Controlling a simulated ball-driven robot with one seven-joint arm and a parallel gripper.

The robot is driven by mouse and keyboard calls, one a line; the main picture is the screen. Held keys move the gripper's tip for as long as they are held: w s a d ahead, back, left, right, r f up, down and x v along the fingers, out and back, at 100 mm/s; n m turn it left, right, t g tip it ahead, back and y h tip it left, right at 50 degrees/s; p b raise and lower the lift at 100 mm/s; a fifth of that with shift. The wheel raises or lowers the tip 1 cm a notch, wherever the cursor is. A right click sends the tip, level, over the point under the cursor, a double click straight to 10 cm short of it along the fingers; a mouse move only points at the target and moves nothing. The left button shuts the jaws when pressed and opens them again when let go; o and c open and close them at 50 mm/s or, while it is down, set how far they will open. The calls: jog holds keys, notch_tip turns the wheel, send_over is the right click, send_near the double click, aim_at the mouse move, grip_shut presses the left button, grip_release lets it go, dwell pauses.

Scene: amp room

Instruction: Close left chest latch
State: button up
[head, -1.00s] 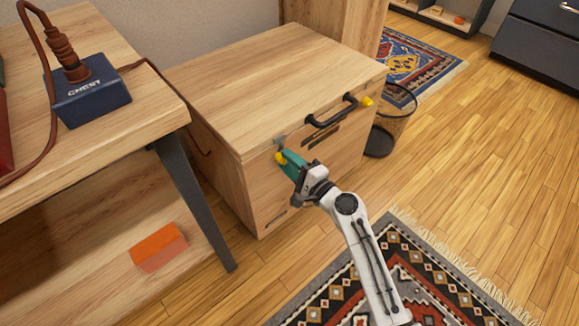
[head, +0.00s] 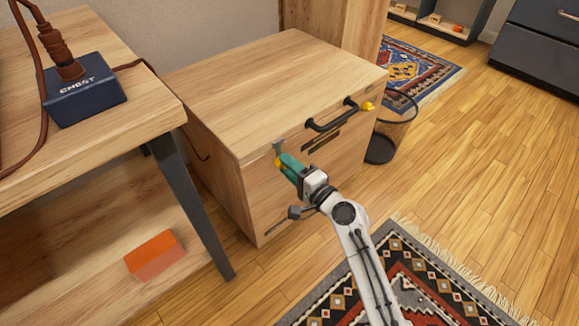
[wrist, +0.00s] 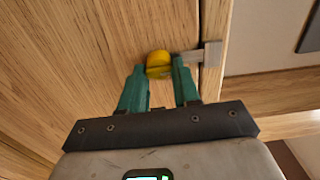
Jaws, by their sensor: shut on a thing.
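The wooden chest (head: 285,85) stands with its lid down and a black handle (head: 332,116) on its front. The left chest latch is a yellow knob (wrist: 159,64) with a grey metal plate (wrist: 205,54) at the lid seam. My gripper (head: 285,164) is at the left latch on the chest's front. In the wrist view, its green fingers (wrist: 158,78) are closed on the yellow knob, one on each side. The fingers partly hide the latch in the head view. The right latch (head: 367,106) shows yellow at the right of the handle.
A wooden table (head: 120,40) with a dark blue box (head: 84,92) marked CHEST stands at the left, its metal leg (head: 190,200) near the chest. A wire basket (head: 388,128) stands right of the chest. A patterned rug (head: 400,270) lies in front; wooden floor is free at the right.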

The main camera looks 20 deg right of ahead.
jog(key=o, duration=1.1)
jog(key=shift+c, duration=0.2)
jog(key=shift+s, duration=0.1)
jog(key=p+v, duration=0.1)
jog(key=v, duration=0.9)
jog(key=shift+s+p, duration=0.35)
jog(key=s+a+f+n+g, duration=0.4)
jog(key=s+f+n+g, duration=0.5)
jog(key=s, duration=0.3)
jog(key=s+d+r+n+g+h, duration=0.1)
jog(key=s+d+n+g+h, duration=0.2)
jog(key=s, duration=0.5)
jog(key=s+d+r+n+g+h, duration=0.1)
jog(key=s+d+n+g+h, duration=0.25)
jog(key=s, duration=0.55)
notch_tip(320, 180, up, 37)
jog(key=d+m+p, duration=0.1)
jog(key=p, duration=3.7)
jog(key=shift+w+d+m+g+y, duration=0.3)
jog(key=shift+w+m+g+y, duration=0.05)
jog(key=shift+w, duration=0.05)
